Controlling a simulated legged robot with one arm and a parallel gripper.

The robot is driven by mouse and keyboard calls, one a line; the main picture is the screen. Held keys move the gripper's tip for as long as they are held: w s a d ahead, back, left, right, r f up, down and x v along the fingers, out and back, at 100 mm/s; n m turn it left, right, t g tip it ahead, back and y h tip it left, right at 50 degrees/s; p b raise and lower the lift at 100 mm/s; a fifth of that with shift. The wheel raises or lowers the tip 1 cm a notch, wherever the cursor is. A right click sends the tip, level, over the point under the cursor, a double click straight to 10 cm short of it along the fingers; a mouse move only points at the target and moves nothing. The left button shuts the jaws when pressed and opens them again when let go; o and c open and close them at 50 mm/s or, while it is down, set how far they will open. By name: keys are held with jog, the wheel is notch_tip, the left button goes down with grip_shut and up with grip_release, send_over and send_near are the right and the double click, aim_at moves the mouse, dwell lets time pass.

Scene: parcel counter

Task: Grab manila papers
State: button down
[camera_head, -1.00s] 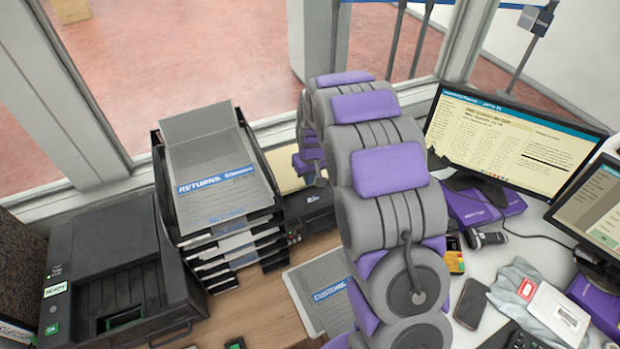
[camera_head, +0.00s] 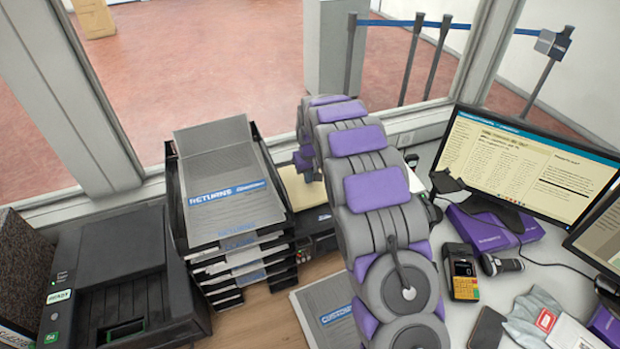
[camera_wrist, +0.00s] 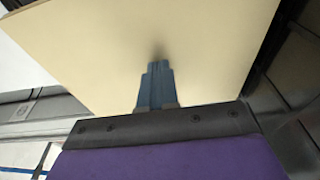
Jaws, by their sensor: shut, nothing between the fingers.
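The manila papers (camera_head: 309,192) lie on a black device between the returns tray stack and my arm, partly hidden by my arm in the head view. In the wrist view the pale manila sheet (camera_wrist: 190,45) fills most of the upper picture. My gripper (camera_wrist: 158,66) has its blue-grey fingers together, pointing at the sheet, with nothing between them. Whether the fingertips touch the sheet I cannot tell.
A black tray stack with grey returns folders (camera_head: 232,190) stands close left of the papers. A black printer (camera_head: 115,275) is further left. A customs folder (camera_head: 325,308) lies in front. A monitor (camera_head: 530,165) and card terminal (camera_head: 461,270) stand right. Windows are behind.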

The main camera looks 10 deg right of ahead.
aim_at(327, 221)
jog(key=shift+s+f, duration=0.25)
jog(key=shift+f, duration=0.2)
jog(key=shift+s, duration=0.1)
jog(key=shift+s+f, duration=0.1)
jog(key=shift+s, duration=0.05)
jog(key=s, duration=0.4)
jog(key=s+d+p, duration=0.1)
jog(key=s, duration=0.3)
jog(key=s+d+p, duration=0.1)
jog(key=s, duration=0.4)
jog(key=shift+s+d+f, duration=0.1)
jog(key=shift+d+f, duration=0.1)
jog(key=shift+s+f+g, duration=0.15)
jog(key=shift+s+g, duration=0.15)
jog(key=shift+s, duration=0.15)
jog(key=shift+w+r+p, duration=0.25)
jog(key=shift+r+p, duration=0.4)
jog(key=shift+r, duration=0.15)
